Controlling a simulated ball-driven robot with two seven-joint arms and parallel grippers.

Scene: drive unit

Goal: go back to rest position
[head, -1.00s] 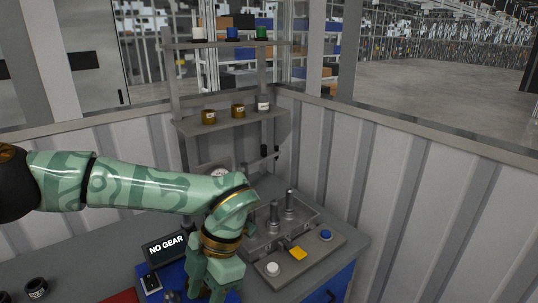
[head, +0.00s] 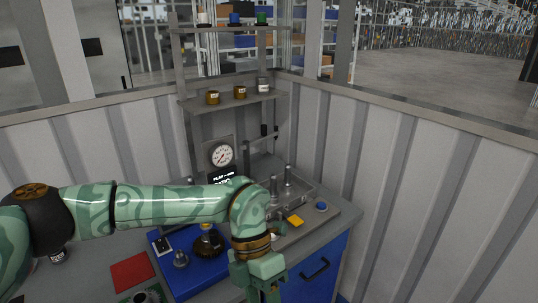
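My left arm reaches in from the left across the bench in the head view. My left gripper (head: 262,283) points down at the bench's front edge, over the blue drawer front. Its fingertips are cut by the bottom of the picture, so I cannot tell whether it is open or shut. My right gripper is not in view.
A blue mat (head: 180,277) with metal parts and a red mat (head: 132,272) lie on the bench (head: 346,216). A round gauge (head: 222,155) stands behind. A shelf (head: 232,102) holds several small jars. Corrugated walls close off the back and right.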

